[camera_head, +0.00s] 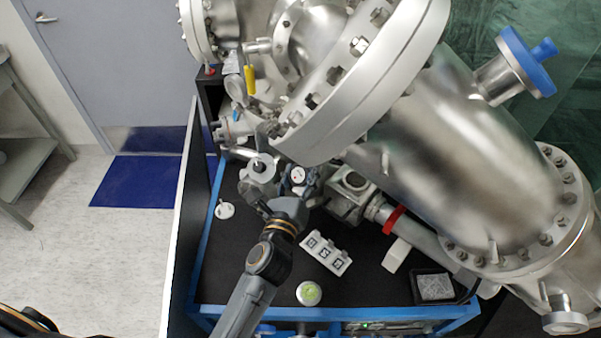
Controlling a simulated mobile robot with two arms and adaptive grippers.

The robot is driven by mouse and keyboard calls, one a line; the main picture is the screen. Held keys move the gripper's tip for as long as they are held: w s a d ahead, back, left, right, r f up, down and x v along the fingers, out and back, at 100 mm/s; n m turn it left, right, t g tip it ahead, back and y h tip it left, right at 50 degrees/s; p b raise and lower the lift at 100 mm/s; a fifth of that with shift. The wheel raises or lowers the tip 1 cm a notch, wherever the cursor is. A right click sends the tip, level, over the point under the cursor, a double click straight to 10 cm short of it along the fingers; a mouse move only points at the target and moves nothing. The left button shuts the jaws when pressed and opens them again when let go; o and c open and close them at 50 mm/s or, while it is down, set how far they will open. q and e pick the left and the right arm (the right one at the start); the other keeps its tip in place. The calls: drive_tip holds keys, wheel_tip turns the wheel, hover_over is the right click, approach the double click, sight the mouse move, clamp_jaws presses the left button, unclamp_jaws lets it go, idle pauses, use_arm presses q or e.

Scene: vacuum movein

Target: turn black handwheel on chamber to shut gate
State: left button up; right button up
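The large silver chamber (450,150) lies across the upper right, with a wide bolted flange (365,85). The gate is not visible.
A blue-edged cart (200,255) with a black top carries the chamber. On it are a white block with dark squares (326,253), a round green-topped item (309,293) and a black tray (435,287). Pipes and valves crowd the gripper. Open floor (90,250) lies left.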

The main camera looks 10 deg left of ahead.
use_arm(q)
drive_tip(key=shift+c, duration=1.4)
drive_tip(key=shift+m, duration=0.4)
